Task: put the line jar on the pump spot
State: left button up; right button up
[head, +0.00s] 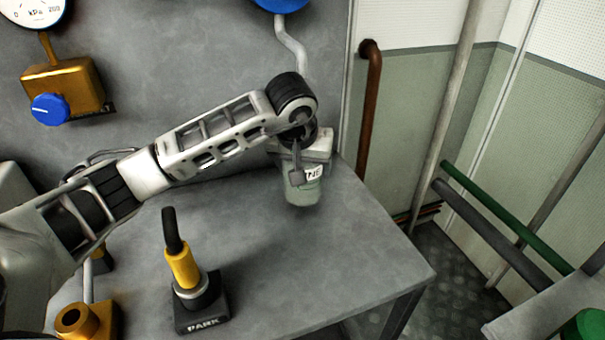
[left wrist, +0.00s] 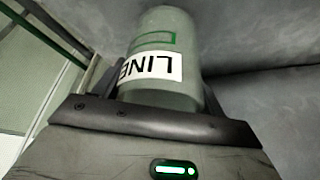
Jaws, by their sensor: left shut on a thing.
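The line jar (head: 303,190) is a grey-green cylinder with a white label, of which "NE" shows in the head view. My left gripper (head: 297,172) is shut on it near the back right of the grey bench. In the left wrist view the jar (left wrist: 165,42) stands beyond the finger (left wrist: 150,122), and its label reads "LINE". I cannot tell whether the jar's lower end touches the bench. I cannot make out a pump spot in either view. My right gripper is not in view.
A yellow and black handle stands on a base marked "PARK" (head: 202,318) at the bench front. A brass fitting with a blue knob (head: 50,109) is on the back panel. The bench top (head: 360,250) is clear on the right. Pipes (head: 510,230) run beyond its right edge.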

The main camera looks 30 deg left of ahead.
pick_arm(q)
jog(key=shift+s+f, duration=0.1)
jog(key=shift+f, duration=1.1)
jog(key=shift+f, duration=0.1)
jog(key=shift+f, duration=0.15)
jog(key=o, duration=1.1)
jog(key=shift+s+r, duration=0.1)
jog(key=shift+r, duration=0.45)
jog(key=v, duration=1.1)
jog(key=shift+s+r, duration=0.15)
jog(key=shift+p, duration=0.35)
